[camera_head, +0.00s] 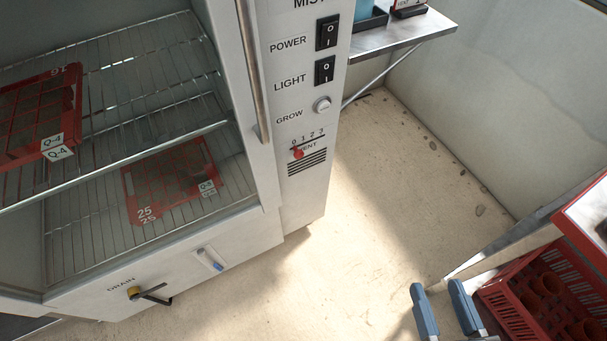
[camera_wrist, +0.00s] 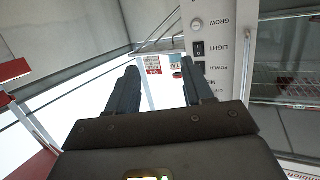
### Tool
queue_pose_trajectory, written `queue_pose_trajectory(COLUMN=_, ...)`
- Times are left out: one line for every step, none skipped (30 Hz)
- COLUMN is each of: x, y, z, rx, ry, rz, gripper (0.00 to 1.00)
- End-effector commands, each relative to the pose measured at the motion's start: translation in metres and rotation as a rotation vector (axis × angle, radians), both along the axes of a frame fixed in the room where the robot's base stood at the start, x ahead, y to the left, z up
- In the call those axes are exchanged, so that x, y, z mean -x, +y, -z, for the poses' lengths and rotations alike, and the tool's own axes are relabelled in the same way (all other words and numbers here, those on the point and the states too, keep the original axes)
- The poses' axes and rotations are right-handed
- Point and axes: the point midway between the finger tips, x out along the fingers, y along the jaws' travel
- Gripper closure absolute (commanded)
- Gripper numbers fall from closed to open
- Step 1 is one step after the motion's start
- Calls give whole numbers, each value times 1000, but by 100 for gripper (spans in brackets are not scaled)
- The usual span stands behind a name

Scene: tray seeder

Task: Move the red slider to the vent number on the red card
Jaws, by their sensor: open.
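The red slider (camera_head: 298,154) sits near the left, 0 end of the VENT scale (camera_head: 307,138), marked 0 to 3, low on the white control panel (camera_head: 306,100). A red-edged card (camera_head: 409,8) stands on the metal shelf at the top, cut off by the picture edge; its number is hard to read. In the wrist view a small red-and-white card (camera_wrist: 153,66) shows upside down between the fingers, its text unclear. My gripper (camera_head: 443,300) is open and empty at the lower right, well away from the slider; its fingers also show in the wrist view (camera_wrist: 160,85).
POWER (camera_head: 327,33) and LIGHT (camera_head: 324,70) switches and the GROW button (camera_head: 322,104) sit above the scale. A long door handle (camera_head: 253,70) runs left of them. A DRAIN lever (camera_head: 150,293) sticks out below. A red crate (camera_head: 500,308) stands lower right. The floor between is clear.

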Motion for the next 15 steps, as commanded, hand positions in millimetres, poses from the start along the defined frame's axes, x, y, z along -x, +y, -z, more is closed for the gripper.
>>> queue_pose_trajectory(x=-22, y=8, z=31, rx=-6, ry=-16, rz=-23, gripper=49)
queue_pose_trajectory(x=-32, y=13, z=41, rx=-9, ry=-21, rz=-37, gripper=49)
queue_pose_trajectory(x=-47, y=20, z=54, rx=-12, ry=-28, rz=-56, gripper=49)
queue_pose_trajectory(x=-58, y=26, z=63, rx=-15, ry=-33, rz=-71, gripper=49)
queue_pose_trajectory(x=-69, y=31, z=71, rx=-18, ry=-40, rz=-86, gripper=49)
queue_pose_trajectory(x=-84, y=39, z=82, rx=-21, ry=-47, rz=-108, gripper=49)
queue_pose_trajectory(x=-95, y=46, z=89, rx=-23, ry=-55, rz=-124, gripper=49)
queue_pose_trajectory(x=-106, y=52, z=96, rx=-25, ry=-62, rz=-141, gripper=49)
queue_pose_trajectory(x=-121, y=62, z=105, rx=-28, ry=-72, rz=-165, gripper=49)
queue_pose_trajectory(x=-132, y=69, z=111, rx=-31, ry=-81, rz=-184, gripper=49)
queue_pose_trajectory(x=-143, y=76, z=116, rx=-34, ry=-89, rz=-202, gripper=49)
queue_pose_trajectory(x=-158, y=86, z=123, rx=-37, ry=-102, rz=-227, gripper=49)
queue_pose_trajectory(x=-169, y=95, z=127, rx=-38, ry=-110, rz=-247, gripper=49)
queue_pose_trajectory(x=-179, y=103, z=130, rx=-40, ry=-120, rz=-267, gripper=49)
queue_pose_trajectory(x=-192, y=113, z=134, rx=-42, ry=-134, rz=-293, gripper=49)
